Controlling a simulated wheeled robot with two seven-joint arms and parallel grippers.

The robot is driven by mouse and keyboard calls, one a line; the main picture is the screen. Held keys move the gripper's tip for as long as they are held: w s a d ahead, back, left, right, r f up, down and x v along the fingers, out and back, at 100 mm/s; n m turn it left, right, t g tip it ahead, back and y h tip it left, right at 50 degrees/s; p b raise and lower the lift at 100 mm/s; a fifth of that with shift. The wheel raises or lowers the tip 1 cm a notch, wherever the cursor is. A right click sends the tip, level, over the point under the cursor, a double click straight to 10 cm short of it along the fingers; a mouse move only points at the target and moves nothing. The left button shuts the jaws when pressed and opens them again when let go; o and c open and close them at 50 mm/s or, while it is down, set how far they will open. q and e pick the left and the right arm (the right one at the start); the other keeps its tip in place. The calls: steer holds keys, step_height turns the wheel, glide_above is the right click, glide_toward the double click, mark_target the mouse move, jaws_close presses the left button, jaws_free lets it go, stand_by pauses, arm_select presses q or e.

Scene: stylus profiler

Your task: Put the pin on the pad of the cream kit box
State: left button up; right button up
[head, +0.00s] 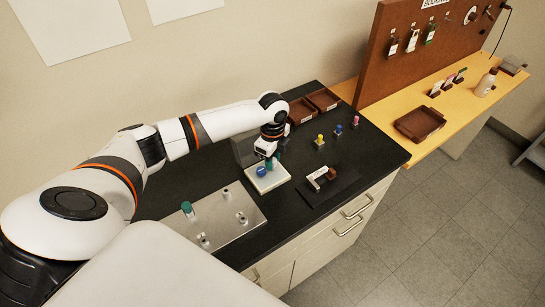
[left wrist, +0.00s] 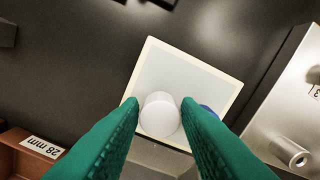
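The cream kit box (head: 268,187) stands on the black worktop, with its pale pad (left wrist: 195,72) facing up. My left gripper (head: 271,164) is directly over the box, pointing down. In the left wrist view its green fingers (left wrist: 160,108) are on both sides of a white cylinder (left wrist: 160,117), the pin, with no clear gap. The pin appears over the lower part of the pad; I cannot tell whether it touches the pad. A blue round piece (head: 261,172) is on the box, partly behind a finger in the wrist view (left wrist: 208,109). My right gripper is not in view.
A metal plate (head: 220,222) with several posts and a green-topped piece (head: 187,208) lies to the left. A black stand (head: 327,190) is to the right. Yellow (head: 320,140), blue (head: 338,130) and pink (head: 354,120) pieces and brown trays (head: 302,111) are behind.

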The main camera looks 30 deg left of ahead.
arm_select(q)
steer(key=shift+r, duration=0.1)
step_height(320, 180, up, 12)
steer(key=b, duration=0.2)
stand_by(0.4)
stand_by(0.4)
